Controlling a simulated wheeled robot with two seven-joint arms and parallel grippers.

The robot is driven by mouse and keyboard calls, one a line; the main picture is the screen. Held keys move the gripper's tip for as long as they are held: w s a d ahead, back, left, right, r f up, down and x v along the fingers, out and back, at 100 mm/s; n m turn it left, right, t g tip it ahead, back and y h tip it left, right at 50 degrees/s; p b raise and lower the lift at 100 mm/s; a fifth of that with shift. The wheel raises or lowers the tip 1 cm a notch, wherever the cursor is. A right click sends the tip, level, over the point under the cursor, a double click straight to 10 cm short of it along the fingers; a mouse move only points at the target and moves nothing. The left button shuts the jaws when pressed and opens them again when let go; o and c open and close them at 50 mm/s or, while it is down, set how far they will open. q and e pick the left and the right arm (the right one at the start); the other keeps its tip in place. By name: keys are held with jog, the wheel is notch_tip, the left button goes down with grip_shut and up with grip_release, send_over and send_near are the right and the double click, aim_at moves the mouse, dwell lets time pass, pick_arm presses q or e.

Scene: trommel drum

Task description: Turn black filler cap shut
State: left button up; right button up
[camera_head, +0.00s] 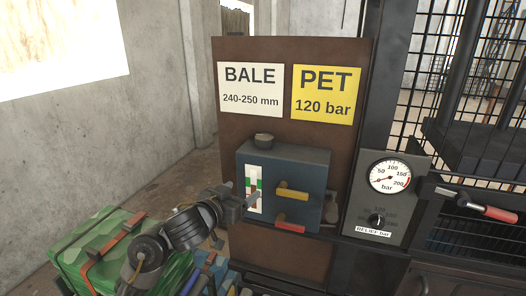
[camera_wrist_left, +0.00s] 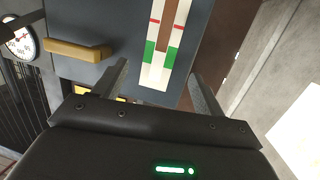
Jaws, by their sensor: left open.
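The black filler cap (camera_head: 263,139) is a dark round knob on top of the blue-grey tank box (camera_head: 313,170), near its left rear corner. I cannot tell from here how far it is turned. My left gripper (camera_head: 250,196) is in front of the box's left part, below the cap and apart from it. In the left wrist view the two fingers of the left gripper (camera_wrist_left: 159,72) are spread with nothing held between them, facing the level gauge strip (camera_wrist_left: 165,45). The cap does not show in that view. My right gripper is not in view.
A yellow handle (camera_head: 292,193) and a red handle (camera_head: 290,227) stick out of the box front. A pressure gauge (camera_head: 390,176) and relief knob (camera_head: 377,221) are at its right. A red-handled lever (camera_head: 490,212) is farther right. A green case (camera_head: 75,250) stands at lower left.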

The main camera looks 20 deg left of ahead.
pick_arm(q)
jog(key=t+h, duration=0.1)
send_near(259, 140)
jog(key=shift+m, duration=0.3)
jog(key=f, duration=0.1)
jog(key=w+f, duration=0.2)
jog(key=shift+a+f, duration=0.2)
jog(key=shift+f, duration=0.15)
jog(key=shift+h, duration=0.5)
jog(key=w+d+r, duration=0.1)
jog(key=w, duration=0.2)
jog(key=w+d+r+p, duration=0.1)
jog(key=w, duration=0.2)
jog(key=w+d+r+p, duration=0.1)
jog(key=w+d, duration=0.1)
jog(key=w, duration=0.1)
jog(key=shift+w+r, duration=0.1)
jog(key=shift+w, duration=0.3)
jog(key=shift+w+d, duration=0.1)
jog(key=shift+w, duration=0.1)
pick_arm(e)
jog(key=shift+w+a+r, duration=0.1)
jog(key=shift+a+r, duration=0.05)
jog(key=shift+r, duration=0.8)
pick_arm(q)
jog(key=c, duration=1)
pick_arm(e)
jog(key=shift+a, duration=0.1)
